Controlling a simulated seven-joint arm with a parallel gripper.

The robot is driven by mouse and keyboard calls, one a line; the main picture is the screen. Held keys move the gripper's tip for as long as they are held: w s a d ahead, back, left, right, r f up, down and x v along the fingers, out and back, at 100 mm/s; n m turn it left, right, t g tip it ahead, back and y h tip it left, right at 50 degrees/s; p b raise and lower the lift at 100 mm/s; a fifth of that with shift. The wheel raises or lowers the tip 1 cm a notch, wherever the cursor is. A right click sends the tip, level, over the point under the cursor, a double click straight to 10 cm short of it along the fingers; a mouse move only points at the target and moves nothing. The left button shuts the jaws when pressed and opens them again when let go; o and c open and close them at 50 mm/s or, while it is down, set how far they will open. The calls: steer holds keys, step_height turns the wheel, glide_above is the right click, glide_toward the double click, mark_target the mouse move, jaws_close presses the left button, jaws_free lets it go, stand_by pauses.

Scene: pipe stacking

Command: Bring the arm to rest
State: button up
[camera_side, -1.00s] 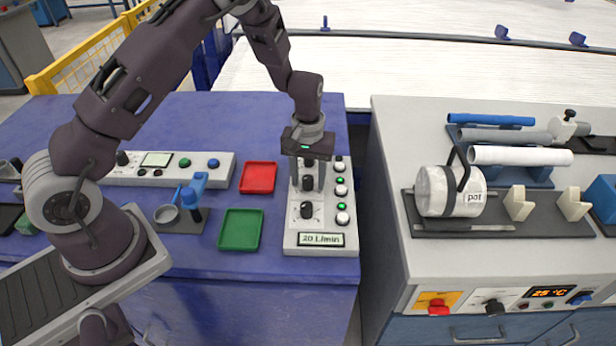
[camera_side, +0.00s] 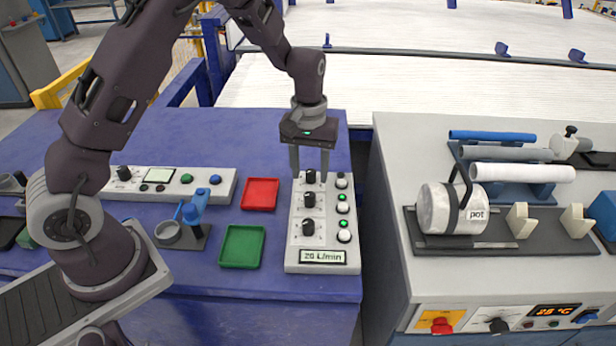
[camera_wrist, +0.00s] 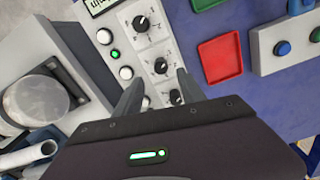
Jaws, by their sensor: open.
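My gripper (camera_side: 310,170) is open and empty in the side view. It points straight down over the far end of the white control panel (camera_side: 326,258). Its fingertips are on either side of the far black knob (camera_side: 310,177), and I cannot tell whether they touch anything. In the wrist view my gripper (camera_wrist: 160,90) shows its two fingers apart, with the panel's far knob (camera_wrist: 176,97) between them. The panel has several black knobs in a row, several indicators and buttons beside them, and a display (camera_side: 323,257) that seems to read "20 L/min".
A red tray (camera_side: 260,194) and a green tray (camera_side: 242,246) lie left of the panel. A blue-handled device (camera_side: 194,212) stands farther left.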

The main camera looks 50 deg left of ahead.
steer(key=s+d+r+m+t, duration=0.1)
steer(key=s+d+r, duration=0.1)
steer(key=s+r, duration=0.45)
steer(key=s+d+r+m+t, duration=0.1)
steer(key=s+r+m, duration=0.15)
steer(key=r, duration=0.75)
steer(key=s+r+m+t, duration=0.1)
steer(key=s+r, duration=0.1)
steer(key=s, duration=0.7)
steer(key=s+r+m+t, duration=0.2)
steer(key=s, duration=0.7)
steer(key=shift+s+d+r, duration=0.2)
steer(key=shift+d+r, duration=0.1)
steer(key=shift+r, duration=0.05)
steer(key=shift+w, duration=0.1)
